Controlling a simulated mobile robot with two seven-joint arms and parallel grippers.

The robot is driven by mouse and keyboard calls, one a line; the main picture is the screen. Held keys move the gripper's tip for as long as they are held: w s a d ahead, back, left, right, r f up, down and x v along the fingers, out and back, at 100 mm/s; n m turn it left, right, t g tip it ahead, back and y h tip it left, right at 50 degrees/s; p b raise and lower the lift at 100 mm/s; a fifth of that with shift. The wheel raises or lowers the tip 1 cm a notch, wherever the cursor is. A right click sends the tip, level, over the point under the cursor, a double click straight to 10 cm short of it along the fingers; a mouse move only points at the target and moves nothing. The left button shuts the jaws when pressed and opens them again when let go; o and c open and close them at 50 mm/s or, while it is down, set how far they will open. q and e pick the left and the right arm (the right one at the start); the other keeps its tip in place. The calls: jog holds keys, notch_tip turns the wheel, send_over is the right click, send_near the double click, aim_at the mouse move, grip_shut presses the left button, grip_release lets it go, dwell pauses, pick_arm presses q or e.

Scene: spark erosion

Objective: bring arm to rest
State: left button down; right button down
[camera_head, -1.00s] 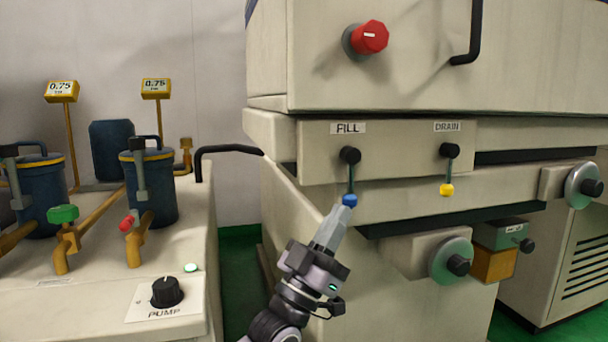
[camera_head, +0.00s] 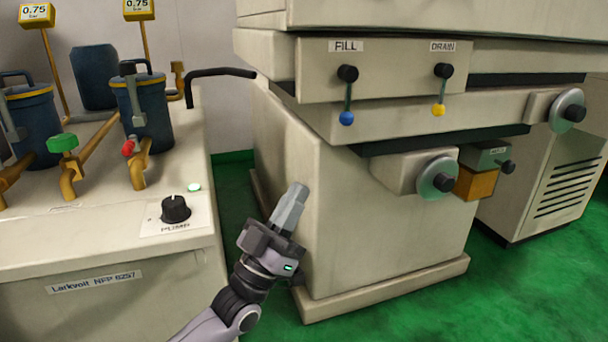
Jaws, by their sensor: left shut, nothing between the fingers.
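My left gripper (camera_head: 291,205) is in the lower middle of the head view, its arm coming in from the bottom left. Its fingers are shut together with nothing between them and point up. It is in front of the machine's pale lower body (camera_head: 390,230), below the FILL lever (camera_head: 347,100). The FILL lever with its blue ball hangs down, apart from the gripper. The DRAIN lever (camera_head: 440,92) with its yellow ball also hangs down. My right gripper is not in view.
At left stands a pale unit with a black PUMP knob (camera_head: 175,208), a lit green button (camera_head: 194,187), brass valves with green (camera_head: 62,143) and red (camera_head: 128,147) handles, and blue canisters. Handwheels (camera_head: 438,179) stick out at right. Green floor (camera_head: 380,312) shows below the machine.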

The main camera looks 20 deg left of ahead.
pick_arm(q)
jog(key=shift+s+a+f, duration=0.1)
jog(key=shift+s+f, duration=0.1)
jog(key=shift+f, duration=0.05)
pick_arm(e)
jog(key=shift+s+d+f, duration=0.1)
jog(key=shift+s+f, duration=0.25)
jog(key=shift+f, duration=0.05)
